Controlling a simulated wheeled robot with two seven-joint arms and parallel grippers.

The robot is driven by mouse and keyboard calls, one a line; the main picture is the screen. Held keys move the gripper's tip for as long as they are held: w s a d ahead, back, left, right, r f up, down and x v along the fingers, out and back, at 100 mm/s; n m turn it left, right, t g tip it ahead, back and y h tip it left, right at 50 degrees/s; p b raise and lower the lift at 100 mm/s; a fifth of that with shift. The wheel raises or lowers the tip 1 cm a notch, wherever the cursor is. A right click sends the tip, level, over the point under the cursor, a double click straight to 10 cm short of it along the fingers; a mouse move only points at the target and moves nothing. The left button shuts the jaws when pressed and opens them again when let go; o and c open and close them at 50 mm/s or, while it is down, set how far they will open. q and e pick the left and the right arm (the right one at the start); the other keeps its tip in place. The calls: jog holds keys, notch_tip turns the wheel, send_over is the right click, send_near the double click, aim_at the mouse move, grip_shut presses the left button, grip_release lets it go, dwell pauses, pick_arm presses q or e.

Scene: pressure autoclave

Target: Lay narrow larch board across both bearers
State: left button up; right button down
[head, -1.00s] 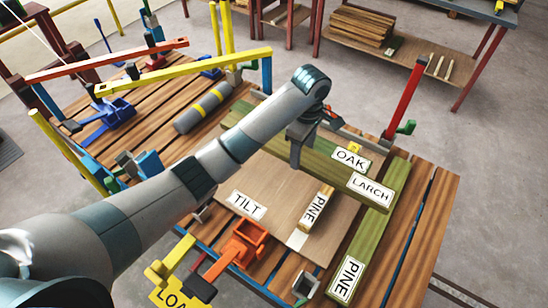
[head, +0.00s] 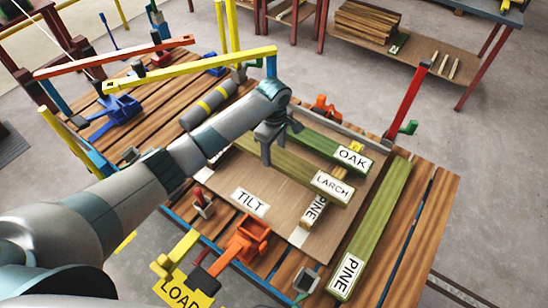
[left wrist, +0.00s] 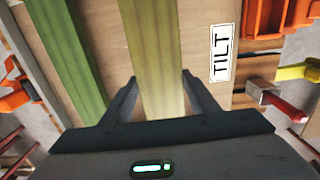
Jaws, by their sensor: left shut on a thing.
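The narrow larch board (head: 300,172) is green-tinted, with a LARCH label on its near right end. My left gripper (head: 267,155) is shut on it towards its far left part. In the left wrist view the larch board (left wrist: 152,55) runs between the two fingers. A short pale bearer marked PINE (head: 309,216) lies on the tilt panel, and the larch board's labelled end crosses above it; I cannot tell whether they touch. A second bearer is not clear to see; my arm hides the panel's left part. My right gripper is not in view.
The OAK board (head: 322,146) lies behind the larch board, roughly parallel. A long PINE board (head: 375,225) lies at right. An orange clamp (head: 247,240) stands at the front edge and a red post (head: 408,100) at right.

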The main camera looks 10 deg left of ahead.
aim_at(274, 154)
pick_arm(q)
jog(key=shift+f+p, duration=0.5)
jog(key=shift+f, duration=1.45)
jog(key=shift+f, duration=0.1)
jog(key=o, duration=1.5)
jog(key=shift+f, duration=0.1)
